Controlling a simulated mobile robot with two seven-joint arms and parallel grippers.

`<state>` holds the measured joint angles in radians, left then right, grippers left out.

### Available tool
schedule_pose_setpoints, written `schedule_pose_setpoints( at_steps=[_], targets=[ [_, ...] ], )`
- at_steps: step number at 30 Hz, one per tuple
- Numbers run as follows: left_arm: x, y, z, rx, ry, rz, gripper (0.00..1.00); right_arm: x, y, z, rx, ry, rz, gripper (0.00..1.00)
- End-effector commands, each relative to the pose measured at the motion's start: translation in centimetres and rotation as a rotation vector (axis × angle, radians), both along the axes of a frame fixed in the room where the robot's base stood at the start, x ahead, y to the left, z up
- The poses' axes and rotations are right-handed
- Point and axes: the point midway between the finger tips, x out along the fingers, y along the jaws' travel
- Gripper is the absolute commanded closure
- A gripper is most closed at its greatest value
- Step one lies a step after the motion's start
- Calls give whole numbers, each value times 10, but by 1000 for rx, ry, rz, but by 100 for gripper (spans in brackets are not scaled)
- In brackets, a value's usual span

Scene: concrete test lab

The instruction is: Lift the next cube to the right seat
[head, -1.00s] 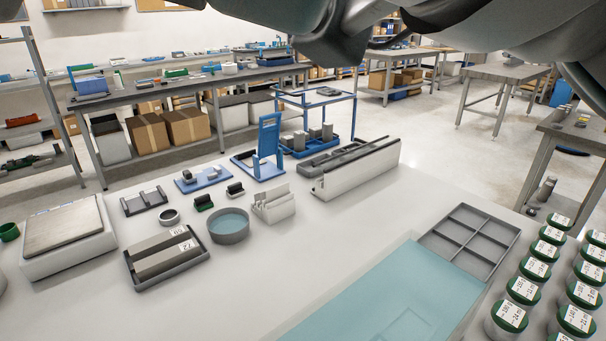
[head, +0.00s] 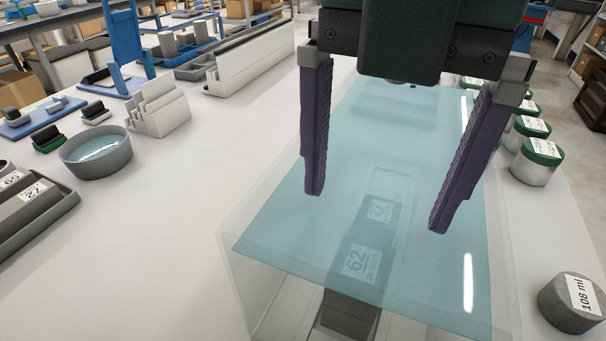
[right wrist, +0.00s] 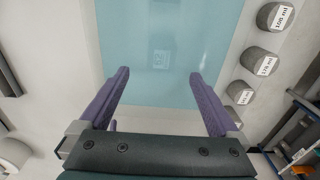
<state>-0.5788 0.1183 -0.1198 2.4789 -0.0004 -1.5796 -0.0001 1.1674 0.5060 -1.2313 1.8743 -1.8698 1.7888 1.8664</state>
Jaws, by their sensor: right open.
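A dark cube with a white label reading 62 (head: 345,240) shows through the pale blue liquid of a clear-walled tank (head: 237,285). A second label and a paler outline show just above it; I cannot tell if they are a reflection. In the right wrist view a faint labelled shape (right wrist: 161,60) lies beneath the liquid (right wrist: 180,25). My right gripper (head: 376,211) is open and empty above the tank, its fingers pointing down. It also shows in the right wrist view (right wrist: 158,72). I cannot make out which place is the right seat. My left gripper is not in view.
Several green-lidded pots (head: 538,160) stand right of the tank. A grey cylinder marked 108 ml (head: 566,308) stands at the front right. A round grey bowl (head: 96,155), a white stepped block (head: 158,112) and a long white box (head: 250,62) stand left. White tabletop (head: 190,210) between is clear.

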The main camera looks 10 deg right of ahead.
Motion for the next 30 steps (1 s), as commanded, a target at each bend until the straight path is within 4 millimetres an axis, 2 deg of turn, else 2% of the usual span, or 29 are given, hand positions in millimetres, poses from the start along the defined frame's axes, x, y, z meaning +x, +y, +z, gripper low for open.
schedule_pose_setpoints(
  at_steps=[6,13,21,29,30],
  targets=[
    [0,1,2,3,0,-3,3,0,-3,-31,-13,2,-6,3],
    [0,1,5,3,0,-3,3,-1,-1,-53,-11,2,-4,3],
    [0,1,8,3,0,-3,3,-2,1,-92,-10,1,-3,3],
    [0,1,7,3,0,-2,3,-2,2,-96,-9,0,-2,3],
    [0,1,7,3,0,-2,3,-2,2,-96,-9,0,-2,6]
  ],
)
